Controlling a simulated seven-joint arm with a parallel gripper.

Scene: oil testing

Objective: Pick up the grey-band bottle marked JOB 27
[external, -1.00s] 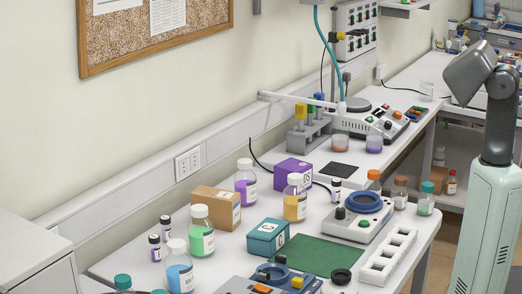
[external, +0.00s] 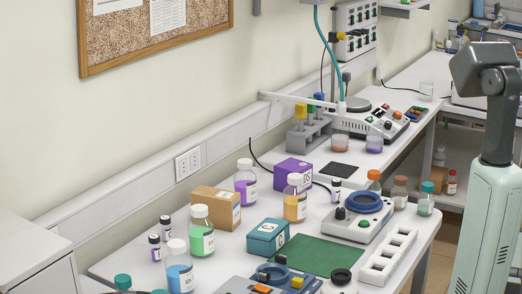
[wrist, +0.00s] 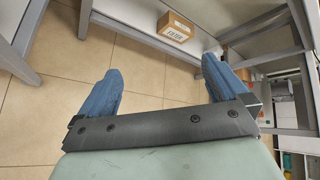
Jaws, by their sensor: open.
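No bottle's JOB 27 marking is readable in the external view, so I cannot tell which is the grey-band one. Candidates on the bench include a purple bottle (external: 246,186), a yellow bottle (external: 295,205), a green bottle (external: 201,236) and a blue bottle (external: 179,272), all white-capped. Small dark-capped vials (external: 154,248) stand near them. Brown (external: 399,193) and teal-capped (external: 426,204) bottles stand at the right edge. My gripper (wrist: 160,64) shows in the wrist view, with its two blue fingers wide apart and nothing between them. It is over the floor, away from the bottles.
A cardboard box (external: 214,209), purple box (external: 293,171) and teal box (external: 267,237) stand among the bottles. A green mat (external: 305,257), white rack (external: 388,258) and blue-ringed device (external: 365,205) are in front. The wrist view shows a carton (wrist: 174,28) on a low shelf.

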